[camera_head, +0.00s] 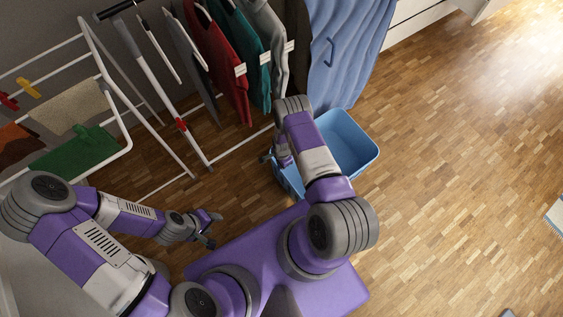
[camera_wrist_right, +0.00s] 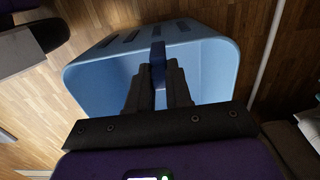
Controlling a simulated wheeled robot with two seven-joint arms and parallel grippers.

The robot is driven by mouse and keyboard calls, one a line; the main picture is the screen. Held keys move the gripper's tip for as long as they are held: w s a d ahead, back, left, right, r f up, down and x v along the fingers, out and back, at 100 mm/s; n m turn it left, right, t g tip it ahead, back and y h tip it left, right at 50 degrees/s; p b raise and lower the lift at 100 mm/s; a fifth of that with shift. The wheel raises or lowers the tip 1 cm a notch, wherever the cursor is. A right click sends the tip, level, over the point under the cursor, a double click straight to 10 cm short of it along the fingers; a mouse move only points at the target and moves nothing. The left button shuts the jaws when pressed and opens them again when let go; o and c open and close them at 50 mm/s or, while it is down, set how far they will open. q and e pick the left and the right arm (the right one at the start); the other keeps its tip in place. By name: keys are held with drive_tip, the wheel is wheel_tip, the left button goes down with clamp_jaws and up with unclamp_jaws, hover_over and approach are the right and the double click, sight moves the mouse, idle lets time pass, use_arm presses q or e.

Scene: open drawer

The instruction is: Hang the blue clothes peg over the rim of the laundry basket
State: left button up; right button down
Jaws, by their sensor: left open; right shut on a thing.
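The light blue laundry basket (camera_head: 366,137) stands on the floor in the head view, partly hidden behind my right arm. It also fills the upper middle of the right wrist view (camera_wrist_right: 90,85). My right gripper (camera_head: 268,157) is at the basket's left side. In the right wrist view its dark fingers (camera_wrist_right: 158,78) are shut on the dark blue clothes peg (camera_wrist_right: 158,52), which points away from the palm and overlaps the basket's slotted wall. I cannot tell whether the peg straddles or touches the rim. My left gripper (camera_head: 212,229) is open and empty, low and left of the basket.
A rail of hanging clothes (camera_head: 230,65) and a blue cloth (camera_head: 345,50) stand behind the basket. A white drying rack (camera_head: 105,75) with cloths and pegs (camera_head: 28,88) is at the left. The wooden floor at right is largely clear.

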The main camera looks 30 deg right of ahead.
drive_tip(key=shift+f+b, duration=1.65)
drive_tip(key=shift+f, duration=0.15)
drive_tip(key=shift+f+b, duration=0.3)
drive_tip(key=shift+f, duration=1.2)
drive_tip(key=c, duration=1)
unclamp_jaws()
drive_tip(key=shift+o, duration=0.2)
drive_tip(key=shift+r, duration=0.1)
wheel_tip(320, 180, up, 7)
drive_tip(key=p, duration=0.3)
drive_tip(key=shift+d+r, duration=0.1)
drive_tip(key=shift+r, duration=0.1)
